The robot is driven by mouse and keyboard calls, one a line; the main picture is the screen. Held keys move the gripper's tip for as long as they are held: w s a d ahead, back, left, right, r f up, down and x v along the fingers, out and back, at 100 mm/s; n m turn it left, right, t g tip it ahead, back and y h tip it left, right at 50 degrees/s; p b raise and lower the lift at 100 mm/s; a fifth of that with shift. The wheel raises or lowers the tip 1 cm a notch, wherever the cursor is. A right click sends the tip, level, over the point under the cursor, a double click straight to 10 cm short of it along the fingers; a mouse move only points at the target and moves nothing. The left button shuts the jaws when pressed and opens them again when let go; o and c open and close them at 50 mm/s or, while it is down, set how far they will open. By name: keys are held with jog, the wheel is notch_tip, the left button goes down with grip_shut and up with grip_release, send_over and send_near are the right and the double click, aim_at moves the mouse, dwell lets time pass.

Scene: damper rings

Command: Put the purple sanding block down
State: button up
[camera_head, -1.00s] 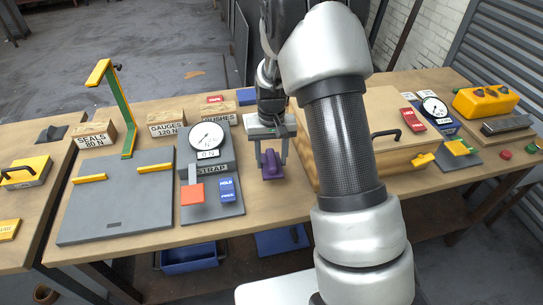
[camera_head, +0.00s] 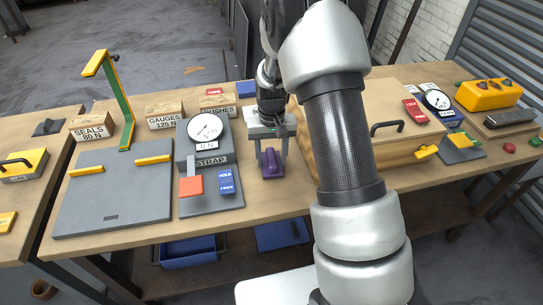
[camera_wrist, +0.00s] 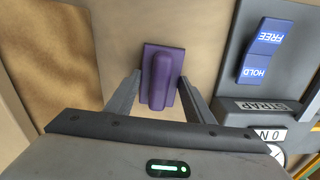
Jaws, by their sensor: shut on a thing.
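The purple sanding block (camera_head: 271,165) is at mid-bench, between the strap gauge plate and the wooden box. It also shows in the wrist view (camera_wrist: 161,77), lying between the two fingers. My gripper (camera_head: 270,155) points down and is shut on the block. The block's raised grip faces up towards the wrist. It is at or very near the bench top (camera_head: 289,190); I cannot tell whether it touches.
The strap gauge plate (camera_head: 211,205), with a red tab and a blue hold/free switch (camera_head: 226,182), is close on the left. The wooden box (camera_head: 405,153) is close on the right. Bare bench lies in front of the block.

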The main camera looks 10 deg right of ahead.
jog(key=shift+f, duration=0.4)
dwell(0.4)
jog(key=o, duration=1.1)
jog(key=shift+r, duration=0.1)
notch_tip(320, 180, up, 17)
jog(key=p, duration=0.1)
jog(key=shift+r, duration=0.2)
grip_shut()
jog(key=shift+p, duration=0.35)
dwell(0.7)
